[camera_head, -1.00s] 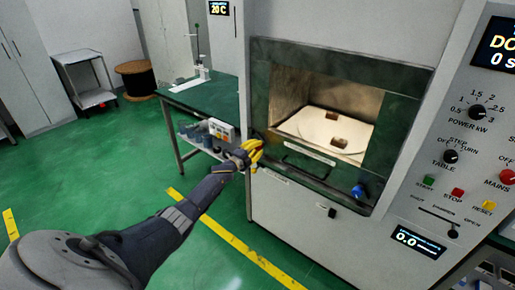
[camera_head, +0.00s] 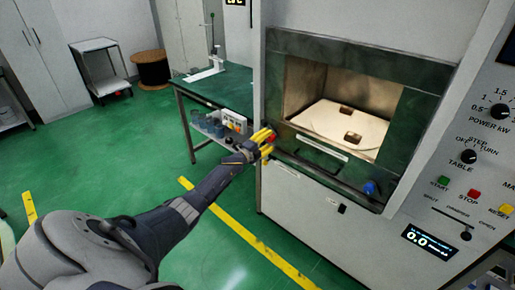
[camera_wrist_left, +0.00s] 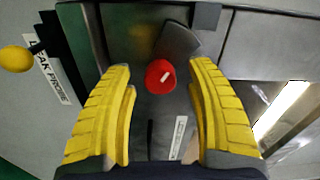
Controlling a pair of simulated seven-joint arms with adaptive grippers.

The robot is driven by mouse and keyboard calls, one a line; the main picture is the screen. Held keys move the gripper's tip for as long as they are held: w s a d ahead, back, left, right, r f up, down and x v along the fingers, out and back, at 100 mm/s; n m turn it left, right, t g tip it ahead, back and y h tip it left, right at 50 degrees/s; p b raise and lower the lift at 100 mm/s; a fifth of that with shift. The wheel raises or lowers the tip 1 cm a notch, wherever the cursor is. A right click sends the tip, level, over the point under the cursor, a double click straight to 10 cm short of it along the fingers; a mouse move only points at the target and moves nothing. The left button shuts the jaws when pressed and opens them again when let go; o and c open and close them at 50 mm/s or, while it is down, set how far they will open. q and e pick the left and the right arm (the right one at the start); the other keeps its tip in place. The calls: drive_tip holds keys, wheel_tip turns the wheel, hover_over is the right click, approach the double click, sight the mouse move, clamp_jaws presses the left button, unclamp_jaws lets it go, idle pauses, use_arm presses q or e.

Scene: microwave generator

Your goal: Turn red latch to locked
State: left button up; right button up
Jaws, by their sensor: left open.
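The red latch (camera_wrist_left: 160,76) is a round red knob with a white mark on its face. In the left wrist view it sits between and just beyond the yellow fingers of my left gripper (camera_wrist_left: 163,105), which are open. A dark grey plate shows behind the knob. In the head view the red latch (camera_head: 272,138) peeks out at the lower left corner of the dark green door frame. My left gripper (camera_head: 266,144) is right at it there and partly hides it. I cannot tell whether the fingers touch it. My right gripper is not in view.
A blue knob (camera_head: 370,188) sits at the frame's lower right. The chamber holds a pale turntable (camera_head: 340,127). A yellow ball-ended part (camera_wrist_left: 15,59) stands by a "LEAK PROBE" label in the wrist view. A green-topped table (camera_head: 215,92) stands to the left behind my arm.

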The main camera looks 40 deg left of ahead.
use_arm(q)
drive_tip(key=s+a, duration=0.1)
drive_tip(key=s, duration=1)
drive_tip(key=shift+a, duration=0.1)
idle(0.4)
